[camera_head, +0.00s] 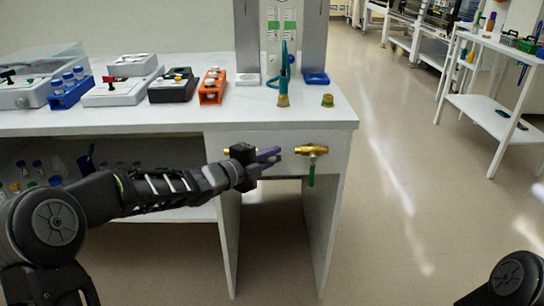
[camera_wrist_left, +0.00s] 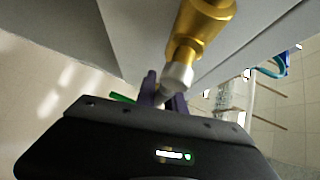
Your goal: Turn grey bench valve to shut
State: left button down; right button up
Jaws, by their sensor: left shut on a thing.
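The grey bench valve shows in the left wrist view as a brass body (camera_wrist_left: 205,28) with a pale grey handle hub (camera_wrist_left: 179,76). In the head view only a bit of its brass (camera_head: 227,151) shows on the bench's front panel, behind my gripper. My left gripper (camera_head: 269,156) has purple fingers and reaches in from the left at the panel. In the left wrist view the fingers (camera_wrist_left: 163,98) are shut on the valve's grey handle just below the hub. Most of the handle is hidden between them, so its exact angle is hard to tell. My right gripper is out of view.
A second brass valve (camera_head: 312,150) with a green handle (camera_head: 311,174) hanging down sits just right of my fingers. On the white bench top (camera_head: 180,117) stand a teal tap (camera_head: 283,80), an orange rack (camera_head: 212,87) and a blue rack (camera_head: 70,90). The floor right of the bench is clear.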

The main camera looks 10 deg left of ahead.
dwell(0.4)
pick_arm(q)
jog(key=shift+a+f+m+g+y+p, duration=0.1)
jog(key=shift+f+m+g+y+p, duration=0.45)
jog(key=shift+p, duration=0.45)
jog(key=f+m+y+p, duration=0.1)
jog(key=f+g+p, duration=0.1)
jog(key=p, duration=0.1)
jog(key=shift+s+a+m+y, duration=0.1)
jog(key=shift+a+m+y, duration=0.25)
jog(key=s+a+f+m+g+y+p, duration=0.2)
jog(key=a+f+m+g+y+p, duration=0.2)
jog(key=y, duration=0.5)
jog(key=shift+a+f+m+y+p, duration=0.35)
jog(key=shift+a+m+p, duration=0.65)
jog(key=shift+a, duration=0.85)
jog(key=c, duration=1.5)
grip_release()
jog(key=shift+c, duration=0.2)
jog(key=shift+o, duration=0.5)
